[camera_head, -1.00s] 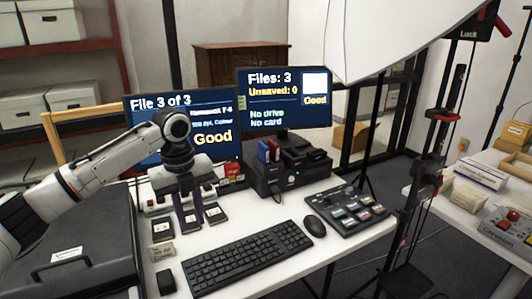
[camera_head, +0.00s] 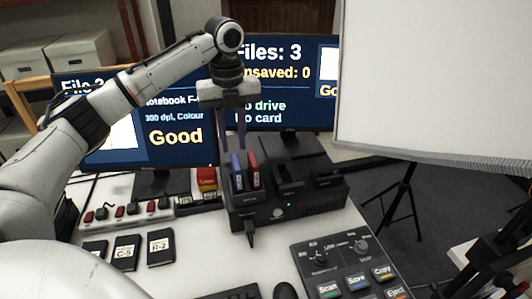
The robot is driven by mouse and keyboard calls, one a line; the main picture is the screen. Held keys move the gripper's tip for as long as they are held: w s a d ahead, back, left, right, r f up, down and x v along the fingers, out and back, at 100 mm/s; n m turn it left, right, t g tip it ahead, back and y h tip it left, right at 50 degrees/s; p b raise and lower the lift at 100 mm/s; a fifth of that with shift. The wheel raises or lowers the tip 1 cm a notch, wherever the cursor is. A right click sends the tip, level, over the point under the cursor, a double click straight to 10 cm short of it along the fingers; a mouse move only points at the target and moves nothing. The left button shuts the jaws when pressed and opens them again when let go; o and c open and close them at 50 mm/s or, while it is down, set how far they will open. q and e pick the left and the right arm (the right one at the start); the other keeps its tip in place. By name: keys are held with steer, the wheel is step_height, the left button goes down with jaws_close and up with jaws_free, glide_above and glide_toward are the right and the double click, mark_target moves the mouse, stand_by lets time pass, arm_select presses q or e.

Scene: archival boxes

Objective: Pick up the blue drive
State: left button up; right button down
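The blue drive (camera_head: 237,172) stands upright in a slot of the black dock (camera_head: 290,207), beside a red drive (camera_head: 253,170). My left gripper (camera_head: 231,146) points down just above the blue drive. Its two thin fingers are apart with nothing seen between them, so it is open. I cannot tell whether the fingertips touch the top of the drive. My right gripper is not in view.
Two monitors (camera_head: 177,135) stand behind the dock. A button panel (camera_head: 350,262) is at the front right. Flat black drives (camera_head: 160,247) and a switch strip (camera_head: 125,210) lie at left. A large white panel (camera_head: 430,90) fills the upper right.

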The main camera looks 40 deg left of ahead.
mark_target(236, 162)
arm_select(q)
steer(key=shift+w+f, duration=0.55)
steer(key=shift+f, duration=0.15)
steer(key=shift+s+f, duration=0.2)
steer(key=shift+f, duration=0.4)
steer(key=shift+s+f, duration=0.15)
steer(key=shift+f, duration=0.45)
steer(key=shift+s+f, duration=0.1)
steer(key=shift+f, duration=0.25)
step_height(236, 162, down, 6)
steer(key=shift+r, duration=0.25)
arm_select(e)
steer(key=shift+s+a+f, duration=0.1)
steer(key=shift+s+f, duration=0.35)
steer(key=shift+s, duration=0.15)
arm_select(q)
jaws_close()
